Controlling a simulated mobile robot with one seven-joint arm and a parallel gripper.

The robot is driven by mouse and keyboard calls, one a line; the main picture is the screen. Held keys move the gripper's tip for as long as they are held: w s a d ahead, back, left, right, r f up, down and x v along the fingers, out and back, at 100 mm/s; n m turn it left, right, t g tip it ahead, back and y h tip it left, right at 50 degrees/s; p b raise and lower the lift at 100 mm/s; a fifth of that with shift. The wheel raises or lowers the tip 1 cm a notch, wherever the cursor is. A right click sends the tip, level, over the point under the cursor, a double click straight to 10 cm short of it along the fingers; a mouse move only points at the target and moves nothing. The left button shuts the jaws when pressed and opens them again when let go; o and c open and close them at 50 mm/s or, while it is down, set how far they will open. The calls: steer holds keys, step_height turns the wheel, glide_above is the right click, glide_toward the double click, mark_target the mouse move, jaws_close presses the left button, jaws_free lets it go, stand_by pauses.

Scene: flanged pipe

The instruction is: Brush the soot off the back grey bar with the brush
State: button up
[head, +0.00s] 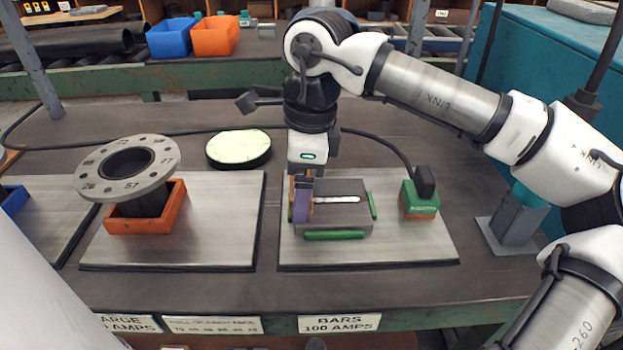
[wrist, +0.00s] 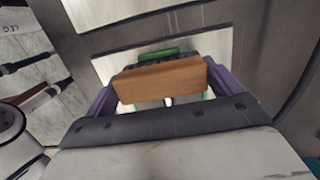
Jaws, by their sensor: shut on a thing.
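Two grey bars lie together on a metal plate, a pale bead running along the seam between them. The back grey bar (head: 335,187) is on the far side of the bead, the front grey bar (head: 345,217) on the near side. My gripper (head: 302,212), with purple fingers, points down over the bars' left end. It is shut on the brush, whose brown wooden back (wrist: 160,82) spans between the fingers in the wrist view. Soot is hard to make out from the dark grey surface.
Green blocks (head: 334,235) edge the bars. A green-and-orange box (head: 420,200) stands right of them on the plate (head: 430,245). A flanged pipe (head: 127,168) in an orange holder stands left. A round pale-topped disc (head: 238,147) lies behind. A black cable crosses the bench.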

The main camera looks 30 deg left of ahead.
steer(key=shift+w+d, duration=0.7)
steer(key=shift+d, duration=0.35)
steer(key=shift+w+d, duration=0.65)
steer(key=shift+d, duration=0.35)
steer(key=shift+w+d, duration=0.65)
steer(key=shift+d, duration=0.3)
steer(key=shift+w+d, duration=0.65)
steer(key=shift+d, duration=0.35)
steer(key=shift+s+a+b, duration=0.1)
steer(key=shift+s+a, duration=0.8)
steer(key=shift+a, duration=0.45)
steer(key=shift+s+a+b, duration=0.1)
steer(key=shift+s+a, duration=0.75)
steer(key=shift+a, duration=0.45)
steer(key=shift+s+a+b, duration=0.1)
steer(key=shift+s+a, duration=0.8)
steer(key=shift+a, duration=0.45)
steer(key=shift+w+d, duration=0.9)
steer(key=shift+d, duration=0.45)
steer(key=shift+w+d, duration=0.9)
steer(key=shift+d, duration=0.4)
steer(key=shift+w+d, duration=0.9)
steer(key=shift+d, duration=0.45)
steer(key=shift+r, duration=0.1)
step_height(320, 180, up, 7)
steer(key=p, duration=0.5)
